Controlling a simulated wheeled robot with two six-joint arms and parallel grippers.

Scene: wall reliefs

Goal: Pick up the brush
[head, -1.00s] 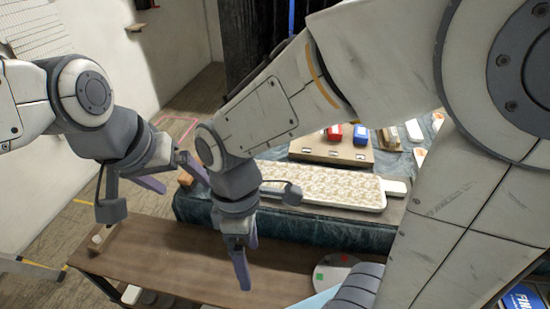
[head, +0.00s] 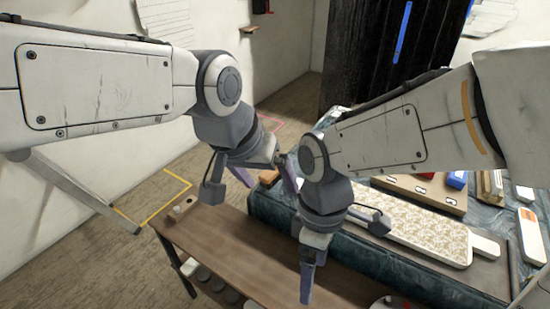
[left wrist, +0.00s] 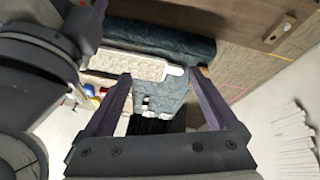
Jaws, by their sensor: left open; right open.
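I cannot make out a sure brush. A small orange-brown block (head: 269,177) lies at the near left corner of the cloth-covered table (head: 390,268); it also shows small in the left wrist view (left wrist: 204,71). A long white patterned piece with a handle-like tab (head: 425,228) lies on that table. My left gripper (head: 272,182) is open and empty; its fingers appear around the block in the head view, but depth is unclear. Its spread fingers also show in the left wrist view (left wrist: 160,76). My right gripper (head: 307,285) points down over the bench, seen edge-on.
A brown wooden bench (head: 250,255) runs along the front, with a small wooden piece (head: 181,207) at its left end and round items underneath. The floor at left is open.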

